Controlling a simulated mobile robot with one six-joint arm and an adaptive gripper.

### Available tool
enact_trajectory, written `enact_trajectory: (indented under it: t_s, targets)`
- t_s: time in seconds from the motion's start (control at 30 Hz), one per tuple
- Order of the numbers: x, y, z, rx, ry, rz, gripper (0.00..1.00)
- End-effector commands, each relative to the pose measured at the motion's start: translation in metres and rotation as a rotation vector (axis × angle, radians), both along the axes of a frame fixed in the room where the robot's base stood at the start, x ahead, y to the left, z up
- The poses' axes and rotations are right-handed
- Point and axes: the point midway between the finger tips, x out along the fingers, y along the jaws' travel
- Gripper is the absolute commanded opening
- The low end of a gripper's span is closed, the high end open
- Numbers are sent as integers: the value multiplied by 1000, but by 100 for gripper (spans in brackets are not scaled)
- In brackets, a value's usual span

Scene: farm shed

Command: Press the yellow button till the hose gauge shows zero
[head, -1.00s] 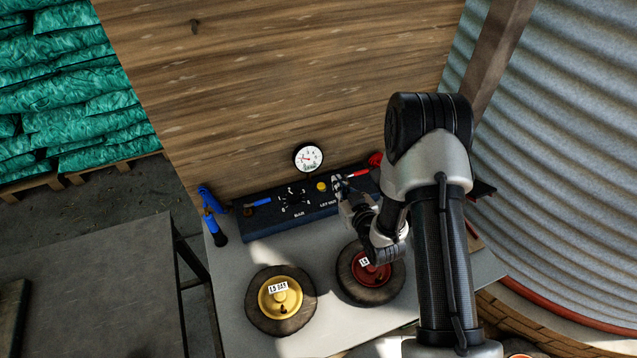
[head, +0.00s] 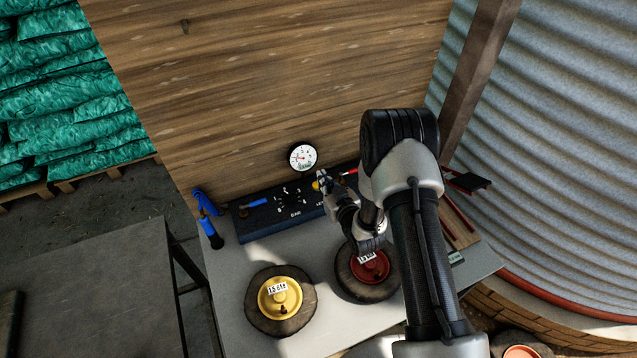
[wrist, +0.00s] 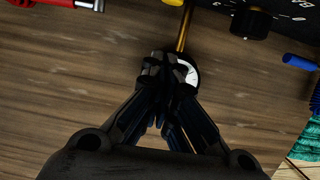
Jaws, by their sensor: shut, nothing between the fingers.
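The yellow button (head: 316,186) is on the dark panel (head: 270,222) on the bench. It is partly hidden by my gripper (head: 323,178), whose fingertips show just beside or over it; I cannot tell if they touch. A yellow edge (wrist: 172,2) shows at the top of the wrist view. The round white hose gauge (head: 302,157) stands behind the panel against the plank wall. Its needle is too small to read surely. In the wrist view the gauge (wrist: 187,76) is half hidden behind my closed fingers (wrist: 165,65), which hold nothing.
A red handle (head: 349,171) lies to the right of the button, and a blue handle (head: 257,203) to the left. A blue tool (head: 207,218) is at the panel's left end. A yellow-hubbed wheel (head: 262,320) and a red-hubbed wheel (head: 343,283) lie on the bench in front.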

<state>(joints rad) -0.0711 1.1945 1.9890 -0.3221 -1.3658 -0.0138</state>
Motion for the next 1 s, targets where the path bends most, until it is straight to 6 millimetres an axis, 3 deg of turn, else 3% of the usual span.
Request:
enact_trajectory:
  t_s: [0.2,0.3,0.43,1.0]
  targets:
    - [42,18,-12,0,-3,1,0]
    - [38,16,-33,0,3,0,0]
    - [38,16,-45,0,1,0,0]
    - [38,16,-55,0,0,0,0]
